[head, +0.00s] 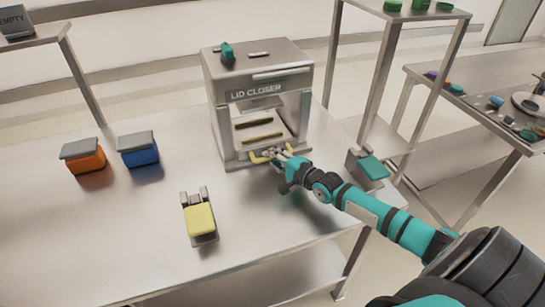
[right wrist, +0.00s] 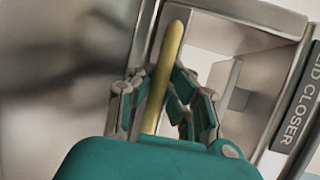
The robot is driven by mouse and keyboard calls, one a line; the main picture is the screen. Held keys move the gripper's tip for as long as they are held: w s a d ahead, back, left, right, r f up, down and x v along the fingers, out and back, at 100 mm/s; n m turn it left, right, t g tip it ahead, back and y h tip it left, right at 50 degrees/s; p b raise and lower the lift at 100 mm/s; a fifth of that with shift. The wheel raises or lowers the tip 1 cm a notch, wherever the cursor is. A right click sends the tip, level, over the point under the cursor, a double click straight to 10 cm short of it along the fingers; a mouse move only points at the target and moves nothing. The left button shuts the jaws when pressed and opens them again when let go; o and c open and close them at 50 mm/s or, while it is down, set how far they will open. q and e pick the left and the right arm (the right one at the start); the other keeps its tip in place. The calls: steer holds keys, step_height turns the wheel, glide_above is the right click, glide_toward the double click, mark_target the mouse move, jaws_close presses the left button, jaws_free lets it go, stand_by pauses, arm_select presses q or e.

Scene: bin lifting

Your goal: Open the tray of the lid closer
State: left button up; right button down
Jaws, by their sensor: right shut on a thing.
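The lid closer (head: 215,90) is a grey metal box labelled "LID CLOSER", standing on the table. Its front opening shows two dark yellow bars inside. A yellow handle (head: 257,158) sits low at its front; how far the tray itself is out, I cannot tell. My right gripper (head: 280,157) is at this handle. In the right wrist view, the fingers of my right gripper (right wrist: 158,103) stand on both sides of the yellow handle (right wrist: 170,58) and are shut on it. My left gripper is not in view.
On the metal table (head: 110,225) stand an orange bin (head: 88,163) and a blue bin (head: 140,157), both grey-topped, at left. A yellow-topped item (head: 201,220) lies in front. A grey device with a teal top (head: 374,168) stands at right. The table between is clear.

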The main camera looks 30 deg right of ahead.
steer(key=shift+s+a+p, duration=0.1)
steer(key=shift+s+p, duration=0.2)
steer(key=shift+s, duration=0.1)
steer(key=s+p, duration=0.2)
steer(key=s, duration=0.1)
steer(key=s+a+p, duration=0.1)
steer(key=s+p, duration=0.1)
steer(key=s, duration=0.2)
steer(key=s+a+p, duration=0.1)
steer(key=s+p, duration=0.2)
steer(key=shift+s+a+r, duration=0.15)
steer(key=shift+a, duration=0.1)
steer(key=s+a+p, duration=0.1)
steer(key=s, duration=0.3)
steer(key=s+a+p, duration=0.1)
steer(key=s, duration=0.3)
steer(key=s+a+p, duration=0.1)
steer(key=s, duration=0.3)
steer(key=shift+s+f+p, duration=0.25)
steer(key=shift+p, duration=0.05)
steer(key=c, duration=1.3)
jaws_free()
steer(key=v, duration=1.2)
